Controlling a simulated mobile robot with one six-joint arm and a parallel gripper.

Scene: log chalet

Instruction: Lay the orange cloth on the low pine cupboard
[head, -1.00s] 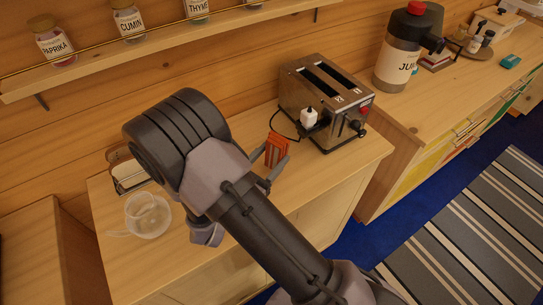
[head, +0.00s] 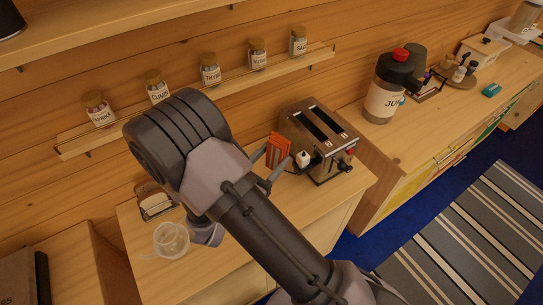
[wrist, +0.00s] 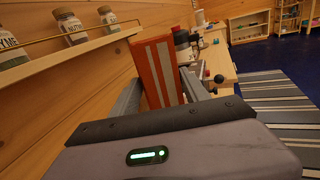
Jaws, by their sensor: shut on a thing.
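My gripper (head: 268,165) is shut on the orange cloth (head: 279,149), a folded piece with pale stripes. The cloth stands upright between the fingers in the wrist view (wrist: 157,72). In the head view it appears just left of the toaster, above the pine cupboard (head: 313,200) that bears the toaster. Whether it touches the toaster or the top cannot be told. More pine units stand to the left and right; which one is the low pine cupboard is not clear. My arm hides part of the top.
The steel toaster (head: 318,140) stands at the right of the cupboard top. A clear cup (head: 172,240) and a small rack (head: 155,204) are at its left. A spice shelf (head: 215,92) runs along the wall behind. A juice dispenser (head: 385,95) stands on the right counter (head: 440,120).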

